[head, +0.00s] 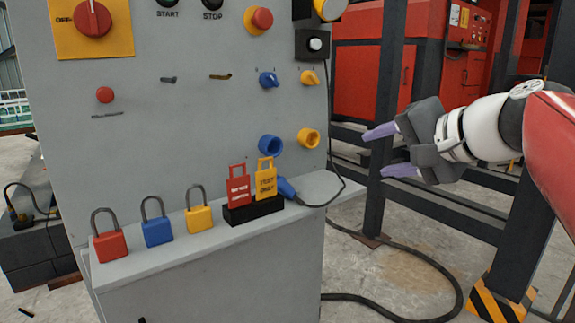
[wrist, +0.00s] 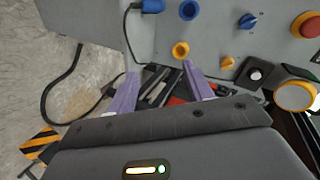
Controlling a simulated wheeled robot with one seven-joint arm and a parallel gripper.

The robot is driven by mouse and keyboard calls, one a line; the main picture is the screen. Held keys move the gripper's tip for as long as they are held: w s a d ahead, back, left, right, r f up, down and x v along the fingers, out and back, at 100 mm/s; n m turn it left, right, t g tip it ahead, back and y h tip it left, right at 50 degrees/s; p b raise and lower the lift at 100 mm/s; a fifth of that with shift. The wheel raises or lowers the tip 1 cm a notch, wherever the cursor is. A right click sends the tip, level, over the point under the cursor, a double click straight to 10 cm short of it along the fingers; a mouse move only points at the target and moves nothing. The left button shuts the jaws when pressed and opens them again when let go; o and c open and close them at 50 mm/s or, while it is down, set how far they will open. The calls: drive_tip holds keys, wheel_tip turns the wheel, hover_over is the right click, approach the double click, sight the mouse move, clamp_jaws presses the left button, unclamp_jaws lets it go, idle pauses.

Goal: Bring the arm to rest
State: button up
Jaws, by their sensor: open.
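My gripper (head: 386,151) shows at the right in the head view, with purple fingers spread apart and nothing between them. It is in the air to the right of the grey control panel (head: 200,120), in front of the dark steel frame (head: 383,110). In the wrist view, my gripper (wrist: 160,92) also has its fingers apart, pointing past the panel's edge. It touches nothing that I can see.
Red (head: 110,246), blue (head: 157,232) and yellow (head: 199,220) padlocks stand on the panel's shelf. A black holder (head: 253,211) there carries red and yellow tags. A blue plug (head: 286,188) with a black cable lies beside it. A striped post base (head: 497,302) stands at lower right.

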drive_tip(key=s+f+n+g+h+p, duration=0.5)
drive_tip(key=s+f+n+h+p, duration=0.1)
drive_tip(key=s+f, duration=1.1)
wheel_tip(320, 180, down, 4)
drive_tip(key=shift+s+a+r+n+h+p, duration=0.1)
drive_tip(key=shift+s+a+n+h+p, duration=0.1)
drive_tip(key=shift+s+n+h+p, duration=0.3)
